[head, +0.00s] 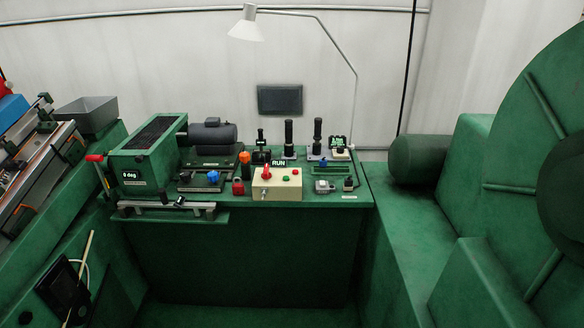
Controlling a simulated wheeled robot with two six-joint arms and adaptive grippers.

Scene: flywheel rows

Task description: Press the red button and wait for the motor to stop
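A cream control box (277,190) stands on the green bench, with a RUN sign (278,163) at its back edge. A red lever-like knob (266,172) stands up on the box's left part. A small green button (285,178) and a small red button (295,171) sit on its right part; they are too small to tell whether either is pressed. A dark motor (212,136) lies on the bench to the left, behind the box; I cannot tell whether it turns. Neither of my grippers is in view.
A red block (238,187), an orange-topped post (245,165) and a blue knob (213,177) stand left of the box. Black upright handles (289,135) stand behind it. A lamp (246,26) hangs above. A large green wheel (530,160) fills the right side.

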